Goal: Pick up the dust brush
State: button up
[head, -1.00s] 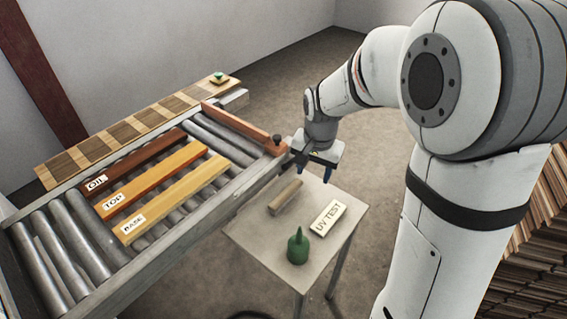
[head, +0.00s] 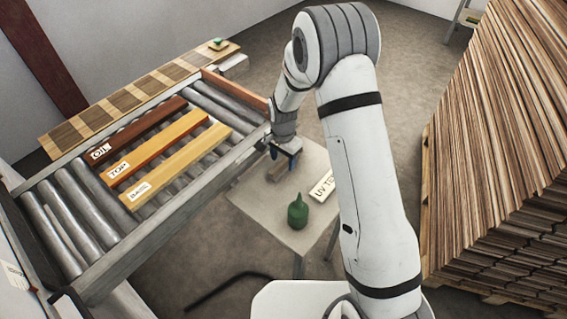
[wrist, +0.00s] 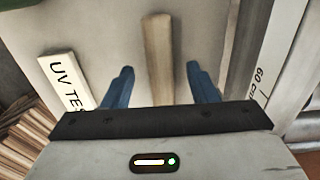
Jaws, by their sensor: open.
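The dust brush, a plain light-wood bar, lies on the small grey side table; in the head view its visible part (head: 276,174) is just below my gripper (head: 282,160). In the wrist view the brush (wrist: 157,45) runs lengthwise between the two blue fingers of my gripper (wrist: 160,70). The fingers are open, with a gap on each side of the brush, and do not touch it. The brush's near end is hidden behind my gripper body, and any bristles are not visible.
A green bottle (head: 298,212) and a "UV TEST" block (head: 321,186) share the side table (head: 262,206). The roller conveyor (head: 90,210) with labelled boards borders the table on the left. A tall stack of boards (head: 500,170) stands at the right.

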aim_at(283, 162)
jog(key=shift+w+f+p, duration=0.2)
jog(key=shift+f+p, duration=0.1)
jog(key=shift+f, duration=1.25)
grip_shut()
jog(key=shift+r+b, duration=1.15)
jog(key=shift+r, duration=3.9)
